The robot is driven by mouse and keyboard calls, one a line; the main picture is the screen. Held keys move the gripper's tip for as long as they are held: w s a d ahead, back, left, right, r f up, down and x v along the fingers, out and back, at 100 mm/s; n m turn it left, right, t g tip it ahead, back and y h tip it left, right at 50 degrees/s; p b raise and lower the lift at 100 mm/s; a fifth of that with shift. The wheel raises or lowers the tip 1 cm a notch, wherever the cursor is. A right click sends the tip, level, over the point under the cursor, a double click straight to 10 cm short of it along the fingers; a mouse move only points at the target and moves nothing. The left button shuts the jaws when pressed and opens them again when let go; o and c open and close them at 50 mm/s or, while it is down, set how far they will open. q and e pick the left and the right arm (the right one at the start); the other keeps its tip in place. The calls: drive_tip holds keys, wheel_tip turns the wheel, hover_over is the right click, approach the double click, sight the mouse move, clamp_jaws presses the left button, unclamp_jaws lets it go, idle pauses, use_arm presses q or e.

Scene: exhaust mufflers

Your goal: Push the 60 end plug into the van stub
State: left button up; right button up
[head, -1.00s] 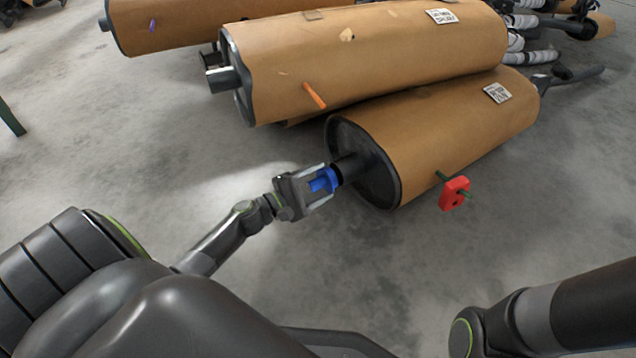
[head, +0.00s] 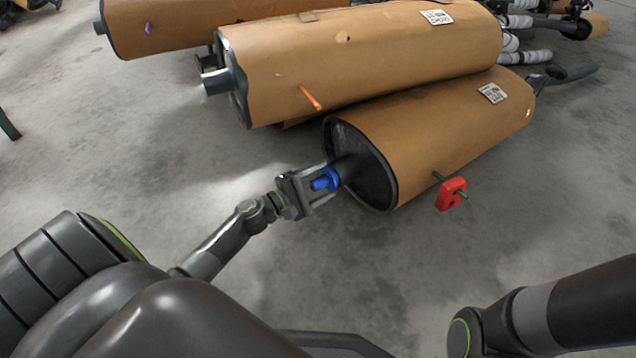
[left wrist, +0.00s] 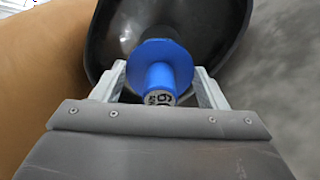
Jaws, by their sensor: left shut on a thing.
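The blue end plug (head: 324,180) is between the fingers of my left gripper (head: 325,180), which is shut on it. In the left wrist view the plug (left wrist: 160,68) shows a wide flange and a handle end marked with a 6 and a partly hidden digit. The van stub (head: 346,169) is a short dark pipe on the end of the nearest brown-wrapped muffler (head: 440,135). The plug is at the stub's mouth, lined up with it. The flange hides the mouth, so I cannot tell how deep it sits. My right gripper is not in view.
A larger wrapped muffler (head: 370,62) with an orange peg (head: 310,97) lies behind, its open pipe (head: 215,82) facing left. Bare concrete floor (head: 330,265) is free in front.

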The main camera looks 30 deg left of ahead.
use_arm(q)
drive_tip(key=shift+w+d, duration=0.2)
drive_tip(key=shift+w, duration=0.25)
drive_tip(key=o, duration=1.1)
drive_tip(key=shift+c, duration=0.2)
drive_tip(key=p+v, duration=0.4)
drive_tip(key=v, duration=1.3)
drive_tip(key=shift+s+p, duration=0.2)
drive_tip(key=shift+p, duration=0.2)
